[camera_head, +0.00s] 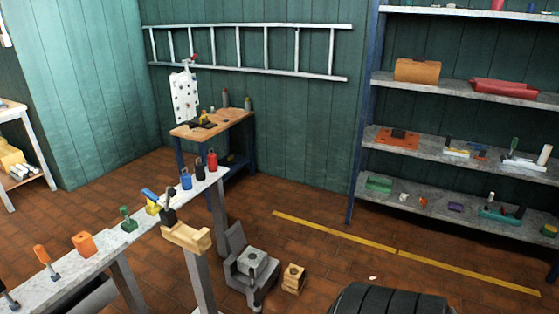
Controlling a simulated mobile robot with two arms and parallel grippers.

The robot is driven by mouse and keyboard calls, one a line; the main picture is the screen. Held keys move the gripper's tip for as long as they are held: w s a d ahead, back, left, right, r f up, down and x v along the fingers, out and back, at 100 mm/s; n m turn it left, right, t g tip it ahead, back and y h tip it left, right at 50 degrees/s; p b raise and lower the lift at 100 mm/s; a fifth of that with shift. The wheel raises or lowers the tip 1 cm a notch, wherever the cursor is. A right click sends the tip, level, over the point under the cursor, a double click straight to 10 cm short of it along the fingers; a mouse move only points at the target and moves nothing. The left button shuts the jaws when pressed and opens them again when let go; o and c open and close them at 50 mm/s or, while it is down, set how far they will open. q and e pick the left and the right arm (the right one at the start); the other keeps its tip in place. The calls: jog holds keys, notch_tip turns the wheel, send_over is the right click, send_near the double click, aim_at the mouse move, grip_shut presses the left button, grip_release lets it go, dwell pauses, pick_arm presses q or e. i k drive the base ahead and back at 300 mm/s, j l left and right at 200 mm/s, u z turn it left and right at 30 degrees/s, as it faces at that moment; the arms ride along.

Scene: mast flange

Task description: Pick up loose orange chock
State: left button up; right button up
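An orange block (84,243), which looks like the orange chock, sits on the long narrow grey bench (58,272) at the left. It has a small dark spot on its top. An orange-handled tool (42,254) stands beside it, to its left, and a green block-like item (127,220) is to its right. I cannot tell from this view whether the orange block is loose or fixed. Neither of my grippers shows in the head view.
A post with a tan wooden block (187,237) stands by the bench. A grey metal stand (252,264) and a small wooden block (293,278) are on the floor. A black ribbed round object (390,301) is at the bottom. Loaded shelves (450,88) stand right; the middle floor is mostly clear.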

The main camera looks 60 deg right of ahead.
aim_at(424, 201)
jog(key=z, duration=3.05)
jog(key=l+u, duration=0.1)
jog(key=u, duration=0.4)
jog(key=l+u, duration=0.1)
jog(key=u, duration=0.4)
jog(key=k+u, duration=0.1)
jog(key=u, duration=0.4)
jog(key=l+u, duration=0.1)
jog(key=u, duration=0.4)
jog(key=k+u, duration=0.15)
jog(key=u, duration=0.3)
jog(key=k+u, duration=0.15)
jog(key=k, duration=0.3)
jog(key=z, duration=2.35)
jog(key=i, duration=0.3)
